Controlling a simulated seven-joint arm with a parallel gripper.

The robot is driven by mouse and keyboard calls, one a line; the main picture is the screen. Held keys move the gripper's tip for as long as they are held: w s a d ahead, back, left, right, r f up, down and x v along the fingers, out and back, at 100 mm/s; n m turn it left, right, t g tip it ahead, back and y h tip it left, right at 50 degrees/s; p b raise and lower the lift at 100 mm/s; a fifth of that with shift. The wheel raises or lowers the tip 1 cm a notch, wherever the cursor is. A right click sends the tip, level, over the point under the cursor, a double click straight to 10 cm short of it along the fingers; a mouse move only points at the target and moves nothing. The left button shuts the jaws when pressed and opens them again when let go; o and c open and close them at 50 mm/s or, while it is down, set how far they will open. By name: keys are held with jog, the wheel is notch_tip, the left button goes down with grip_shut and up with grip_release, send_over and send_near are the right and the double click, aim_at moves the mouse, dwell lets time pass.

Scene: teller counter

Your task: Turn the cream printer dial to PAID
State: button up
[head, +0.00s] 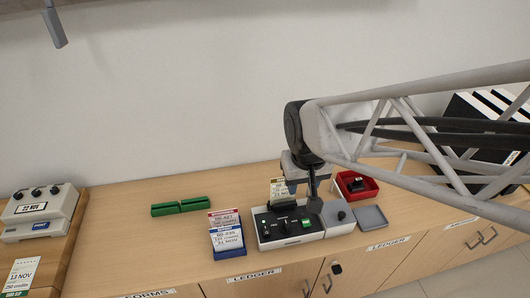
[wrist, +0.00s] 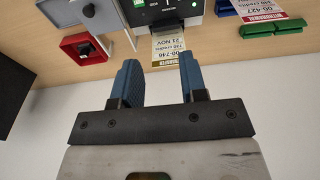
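Two pale machines with dark knobs are in the head view; which one is the cream printer I cannot tell for sure. One, at the far left (head: 38,210), has several knobs along its top and a "22 NOV" window. The other, in the middle (head: 290,240), has a black panel with dark knobs, a small green light and a green window; its dial wording is too small to read. A printed slip (head: 278,188) stands at its back. My gripper (head: 314,203) is above the middle machine's right part. In the wrist view my gripper (wrist: 160,72) is open, with blue fingers apart and nothing held.
A blue holder (head: 229,252) with printed slips stands left of the middle machine. Green blocks (head: 180,207) lie farther left. The counter between there and the left machine is clear.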

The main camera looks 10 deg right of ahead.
jog(key=g, duration=0.1)
send_over(287, 225)
notch_tip(287, 225, down, 14)
jog(key=shift+r, duration=0.1)
jog(key=shift+f, duration=3.9)
jog(key=shift+c, duration=0.4)
grip_shut()
